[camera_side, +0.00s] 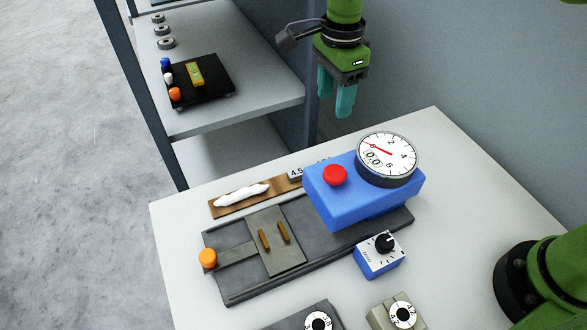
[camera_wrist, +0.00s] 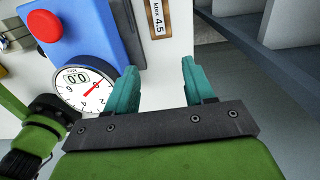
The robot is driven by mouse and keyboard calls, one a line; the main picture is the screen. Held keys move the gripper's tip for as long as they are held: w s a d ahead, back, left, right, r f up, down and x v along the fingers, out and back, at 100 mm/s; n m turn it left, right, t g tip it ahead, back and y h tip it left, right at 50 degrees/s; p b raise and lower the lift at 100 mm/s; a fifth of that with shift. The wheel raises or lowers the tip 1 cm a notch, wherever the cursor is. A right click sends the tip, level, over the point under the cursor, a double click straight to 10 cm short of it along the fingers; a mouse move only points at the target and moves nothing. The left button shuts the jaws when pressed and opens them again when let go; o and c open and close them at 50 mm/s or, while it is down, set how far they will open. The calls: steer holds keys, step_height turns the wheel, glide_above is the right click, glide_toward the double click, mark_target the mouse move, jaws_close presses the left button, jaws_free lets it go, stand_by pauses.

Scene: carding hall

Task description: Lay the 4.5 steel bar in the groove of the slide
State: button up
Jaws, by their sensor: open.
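A label reading 4.5 (camera_side: 296,174) shows on the brown strip behind the blue gauge box; in the wrist view the 4.5 label (camera_wrist: 157,18) lies at the top. I cannot make out the steel bar itself; the box hides part of that strip in the side view. The slide (camera_side: 290,262) is a grey plate with two brass-coloured ridges on it, in front of the box on a dark base. My gripper (camera_side: 336,104) hangs high above the table's back edge, behind the box, fingers downward. It is open and empty, its fingers apart in the wrist view (camera_wrist: 160,72).
The blue box (camera_side: 350,200) carries a red button and a round dial (camera_side: 387,155) reading 0.0. An orange knob (camera_side: 208,258) ends the slide's arm. A white fluffy strand (camera_side: 241,194) lies on the brown strip. A small blue knob box (camera_side: 380,255) stands in front. A shelf (camera_side: 235,95) stands behind.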

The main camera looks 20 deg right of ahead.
step_height(320, 180, down, 12)
steer(key=shift+r, duration=0.1)
step_height(320, 180, down, 5)
steer(key=shift+a+f, duration=0.1)
steer(key=shift+a, duration=0.05)
stand_by(0.3)
jaws_close()
